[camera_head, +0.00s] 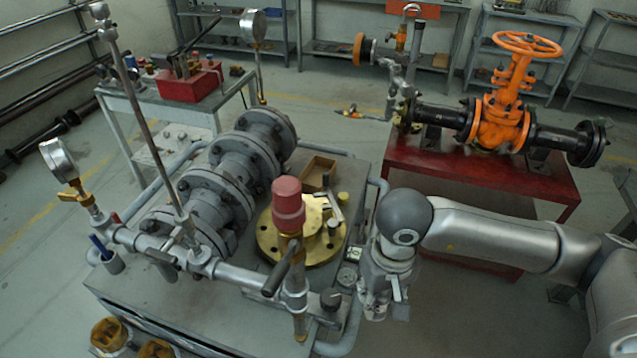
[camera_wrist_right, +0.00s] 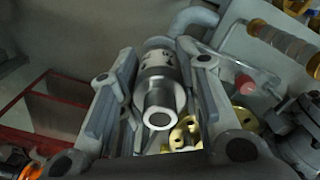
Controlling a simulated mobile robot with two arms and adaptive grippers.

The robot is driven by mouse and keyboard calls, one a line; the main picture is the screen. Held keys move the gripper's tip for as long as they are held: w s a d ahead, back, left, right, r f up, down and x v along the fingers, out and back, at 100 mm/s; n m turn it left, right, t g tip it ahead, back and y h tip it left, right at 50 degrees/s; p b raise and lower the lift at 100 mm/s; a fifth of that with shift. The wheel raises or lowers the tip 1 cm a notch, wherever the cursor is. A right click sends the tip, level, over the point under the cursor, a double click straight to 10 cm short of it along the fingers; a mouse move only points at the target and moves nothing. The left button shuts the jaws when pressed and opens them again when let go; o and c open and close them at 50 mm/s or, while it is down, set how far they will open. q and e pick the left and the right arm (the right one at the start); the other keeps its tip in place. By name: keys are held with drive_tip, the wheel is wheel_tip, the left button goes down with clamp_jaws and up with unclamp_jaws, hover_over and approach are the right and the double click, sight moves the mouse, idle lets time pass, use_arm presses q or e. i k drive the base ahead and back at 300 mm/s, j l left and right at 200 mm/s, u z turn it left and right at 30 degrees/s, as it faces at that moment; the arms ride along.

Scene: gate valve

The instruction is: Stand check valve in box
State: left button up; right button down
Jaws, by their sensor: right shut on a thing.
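The check valve (camera_wrist_right: 158,90) is a silver metal cylinder with a round open end facing the camera in the right wrist view. My right gripper (camera_wrist_right: 162,62) is shut on it, with a finger along each side. In the head view my right gripper (camera_head: 383,292) points down beside the right edge of the grey bench; I cannot make out the valve clearly there. A small open brown box (camera_head: 319,170) sits on the bench, behind the brass flange and left of my right arm. Its inside is partly hidden. My left gripper is not in view.
A red table (camera_head: 440,180) with an orange gate valve (camera_head: 500,118) stands behind my right arm.

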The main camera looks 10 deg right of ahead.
sight(317, 180)
drive_tip(key=l+u, duration=0.25)
drive_tip(key=l, duration=0.35)
drive_tip(key=l+u, duration=0.25)
drive_tip(key=l, duration=0.35)
drive_tip(key=k+l+u, duration=0.25)
drive_tip(key=l, duration=0.3)
drive_tip(key=i+l+u, duration=0.45)
drive_tip(key=l, duration=0.2)
drive_tip(key=i+l+u, duration=0.2)
drive_tip(key=l, duration=0.2)
drive_tip(key=i+l+u, duration=0.2)
drive_tip(key=l, duration=0.2)
drive_tip(key=i+l+u, duration=0.05)
